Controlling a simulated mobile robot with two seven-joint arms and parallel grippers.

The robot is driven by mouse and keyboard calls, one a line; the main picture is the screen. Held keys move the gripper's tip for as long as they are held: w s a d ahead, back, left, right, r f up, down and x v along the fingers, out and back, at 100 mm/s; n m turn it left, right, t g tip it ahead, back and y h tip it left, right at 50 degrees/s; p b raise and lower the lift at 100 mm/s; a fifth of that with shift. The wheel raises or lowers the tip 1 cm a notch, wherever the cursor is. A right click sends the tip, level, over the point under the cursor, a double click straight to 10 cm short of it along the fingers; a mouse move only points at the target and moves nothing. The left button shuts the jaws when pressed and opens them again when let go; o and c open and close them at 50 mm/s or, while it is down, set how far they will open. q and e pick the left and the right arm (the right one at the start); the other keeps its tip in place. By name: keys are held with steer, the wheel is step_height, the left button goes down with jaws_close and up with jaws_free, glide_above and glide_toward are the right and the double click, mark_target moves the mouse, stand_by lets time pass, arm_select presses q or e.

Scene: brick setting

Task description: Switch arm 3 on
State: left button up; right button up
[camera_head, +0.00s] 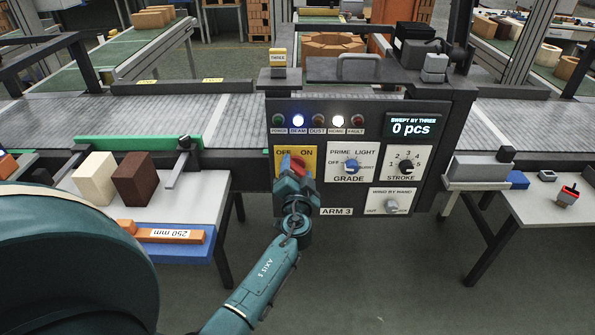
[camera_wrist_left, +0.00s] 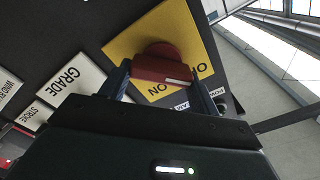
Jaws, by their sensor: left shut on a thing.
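The control panel marked ARM 3 (camera_head: 337,211) hangs on the front of the conveyor. Its yellow OFF/ON plate (camera_head: 310,155) carries a red rotary knob (camera_head: 293,163). My left gripper (camera_head: 294,178) is shut on this knob. In the left wrist view the knob (camera_wrist_left: 163,66) sits between the two fingers (camera_wrist_left: 162,85), over the yellow plate (camera_wrist_left: 150,35). A white mark on the knob lies on the side near the OFF lettering. The fingers partly hide the knob in the head view. My right gripper is out of view.
Beside the knob are the GRADE dial (camera_head: 351,165), STROKE dial (camera_head: 405,165) and a WIND BY HAND knob (camera_head: 391,205). The display (camera_head: 412,125) reads 0 pcs. BEAM (camera_head: 298,120) and HOMED (camera_head: 337,121) lamps glow. A table with bricks (camera_head: 190,195) stands left.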

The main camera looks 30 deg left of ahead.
arm_select(q)
steer(key=shift+c, duration=1)
steer(key=shift+m, duration=0.3)
steer(key=m+b, duration=0.1)
steer(key=m, duration=0.2)
steer(key=shift+d+f, duration=0.1)
steer(key=shift+f, duration=0.05)
steer(key=m, duration=0.5)
steer(key=shift+w+f, duration=0.1)
steer(key=m, duration=0.5)
steer(key=shift+f, duration=0.1)
steer(key=shift+f+m+p, duration=0.15)
steer(key=shift+m+p, duration=0.6)
steer(key=shift+m, duration=1.45)
